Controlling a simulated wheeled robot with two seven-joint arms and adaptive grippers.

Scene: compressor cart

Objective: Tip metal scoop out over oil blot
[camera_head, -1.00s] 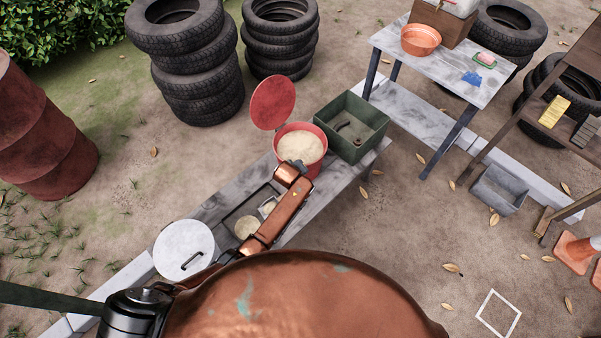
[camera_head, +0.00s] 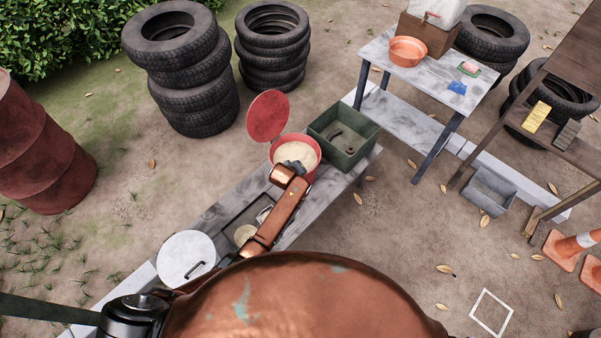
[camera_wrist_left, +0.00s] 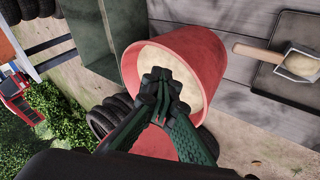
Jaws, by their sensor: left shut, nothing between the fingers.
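The metal scoop (camera_wrist_left: 302,64) lies on a dark tray (camera_wrist_left: 268,86) in the left wrist view, its wooden handle pointing left and pale granular material in its bowl. In the head view the scoop (camera_head: 264,214) is mostly hidden by my left arm. My left gripper (camera_wrist_left: 164,78) is shut and empty, over the open mouth of a red bucket (camera_wrist_left: 203,50) of pale granular material, apart from the scoop. In the head view the gripper (camera_head: 293,165) shows small and dark at the bucket. I cannot make out an oil blot. My right gripper is out of view.
A green bin (camera_head: 344,134) stands against the bucket, whose red lid (camera_head: 268,116) is raised. A white round lid (camera_head: 187,257) lies at the bench's near end. Tyre stacks (camera_head: 185,75) stand behind. Bare ground lies right of the bench, with a white square outline (camera_head: 491,313).

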